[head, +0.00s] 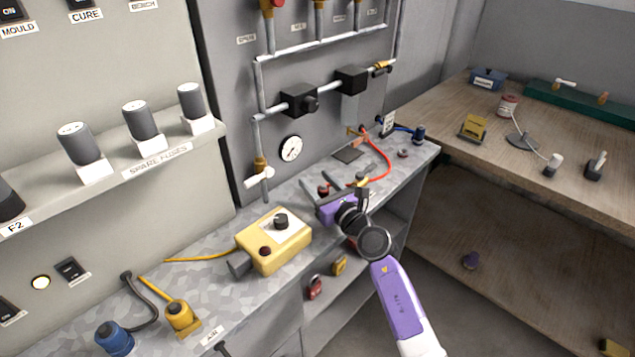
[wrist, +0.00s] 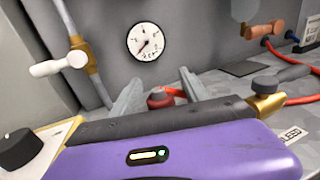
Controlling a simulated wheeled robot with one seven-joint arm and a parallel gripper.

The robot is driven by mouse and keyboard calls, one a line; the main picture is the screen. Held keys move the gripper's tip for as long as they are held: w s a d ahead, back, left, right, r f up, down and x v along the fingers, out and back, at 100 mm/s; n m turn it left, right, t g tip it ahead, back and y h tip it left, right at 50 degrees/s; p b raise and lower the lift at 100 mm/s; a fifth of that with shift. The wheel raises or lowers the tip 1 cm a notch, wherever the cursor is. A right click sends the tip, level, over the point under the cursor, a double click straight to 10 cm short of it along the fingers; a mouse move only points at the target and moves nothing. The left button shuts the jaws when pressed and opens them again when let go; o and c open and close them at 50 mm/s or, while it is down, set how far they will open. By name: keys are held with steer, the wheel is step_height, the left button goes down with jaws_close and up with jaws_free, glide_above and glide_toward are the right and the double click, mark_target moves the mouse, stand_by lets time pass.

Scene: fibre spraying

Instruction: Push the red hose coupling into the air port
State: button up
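The red coupling (head: 323,190) stands low on the grey bench, and in the wrist view (wrist: 160,98) it shows between my two finger tips. My purple gripper (head: 322,187) reaches over the bench with its grey fingers apart; they also show in the wrist view (wrist: 158,92). Gaps seem to show on both sides of the coupling, so I see no clear grip. The coupling's lower part is hidden by my gripper. I cannot tell for certain which fitting is the air port.
A yellow control box (head: 272,241) stands left of my gripper. A pressure gauge (head: 290,149) and pipes with valves are on the wall behind. A brass fitting (wrist: 266,84) is close on the right, near the red hose (head: 383,158). A wooden bench (head: 460,150) stands right.

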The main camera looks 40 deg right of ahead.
mark_target(327, 192)
steer(key=v, duration=0.7)
steer(key=shift+s, duration=0.4)
stand_by(0.5)
